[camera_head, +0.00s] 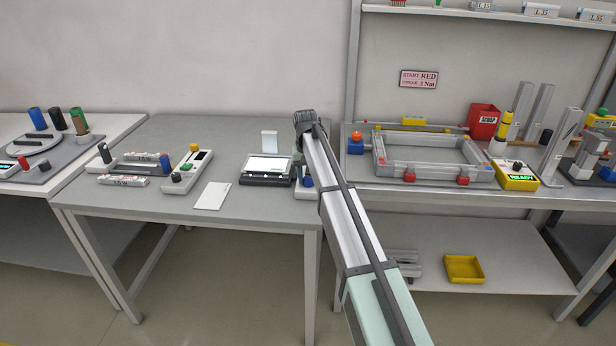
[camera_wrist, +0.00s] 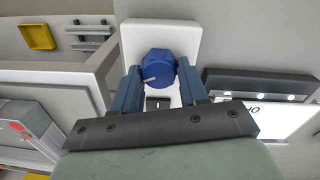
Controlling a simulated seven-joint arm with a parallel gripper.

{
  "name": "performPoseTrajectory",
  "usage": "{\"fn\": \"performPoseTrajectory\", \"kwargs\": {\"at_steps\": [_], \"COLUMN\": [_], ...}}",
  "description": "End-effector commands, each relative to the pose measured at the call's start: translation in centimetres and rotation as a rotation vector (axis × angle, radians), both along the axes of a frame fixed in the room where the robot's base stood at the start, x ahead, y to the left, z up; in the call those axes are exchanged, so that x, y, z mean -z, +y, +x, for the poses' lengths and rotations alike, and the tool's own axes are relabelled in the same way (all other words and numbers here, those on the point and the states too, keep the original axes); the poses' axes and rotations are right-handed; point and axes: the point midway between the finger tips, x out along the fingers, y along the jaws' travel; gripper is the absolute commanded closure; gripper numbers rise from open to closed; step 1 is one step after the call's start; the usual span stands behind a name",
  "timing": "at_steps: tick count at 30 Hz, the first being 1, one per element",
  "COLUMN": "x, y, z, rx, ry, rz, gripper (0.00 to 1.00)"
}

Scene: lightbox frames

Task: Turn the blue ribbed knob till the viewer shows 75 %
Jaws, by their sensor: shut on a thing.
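The blue ribbed knob (camera_wrist: 158,68) sits on a white box (camera_wrist: 185,32) in the wrist view. My gripper (camera_wrist: 157,74) has its two blue-grey fingers on either side of the knob, shut on it. A pale pointer line shows on the knob's face. In the head view the knob shows as a small blue spot (camera_head: 308,182) beside my arm, which partly hides its box (camera_head: 303,193). The viewer (camera_head: 268,166) with its bright screen stands just left of the box. Its reading is too small to make out. Part of it also shows in the wrist view (camera_wrist: 262,86).
A white card (camera_head: 212,196) lies in front of the viewer. A controller with coloured knobs (camera_head: 191,171) and a tray of parts (camera_head: 137,167) stand further left. A second bench with a metal frame (camera_head: 430,157) is to the right of my arm.

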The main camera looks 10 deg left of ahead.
Motion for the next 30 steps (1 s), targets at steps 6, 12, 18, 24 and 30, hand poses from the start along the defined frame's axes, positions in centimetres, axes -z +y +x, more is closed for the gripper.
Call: {"fn": "performPoseTrajectory", "kwargs": {"at_steps": [6, 12, 18, 24, 30], "x": [0.0, 0.0, -0.1, -1.5, -5.1], "y": [0.0, 0.0, 0.0, 0.1, 0.2], "z": [0.0, 0.0, 0.0, 0.1, 0.1], "rx": [0.000, -0.001, -0.001, -0.001, -0.001], "ry": [-0.001, 0.000, 0.000, -0.002, -0.003], "rz": [-0.001, 0.000, 0.000, 0.000, 0.001], "gripper": [0.46, 0.31, 0.31, 0.31, 0.31]}}
